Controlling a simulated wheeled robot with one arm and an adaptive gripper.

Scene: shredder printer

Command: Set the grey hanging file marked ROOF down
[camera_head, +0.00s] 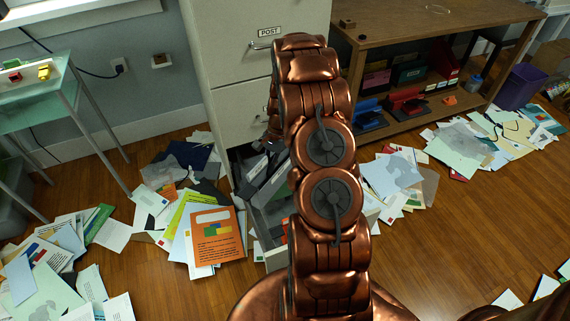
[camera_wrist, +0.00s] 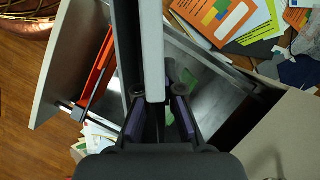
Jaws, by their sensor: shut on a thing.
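My gripper (camera_wrist: 160,108) shows in the wrist view, with purple pads on both sides. It is shut on a grey file (camera_wrist: 153,45), seen edge-on as a pale strip with a dark band beside it. The ROOF mark cannot be read from here. The file is over an open metal drawer (camera_wrist: 205,75); whether it touches the drawer floor I cannot tell. Grey and dark shapes (camera_head: 262,168) show at the drawer's back left.
An orange hanging file (camera_wrist: 98,68) stands at the left in the drawer in the wrist view. The filing cabinet (camera_head: 232,55) carries a POST label. Loose papers (camera_head: 215,238) lie on both sides. A wooden shelf (camera_head: 440,30) stands right, a glass table (camera_head: 40,100) left.

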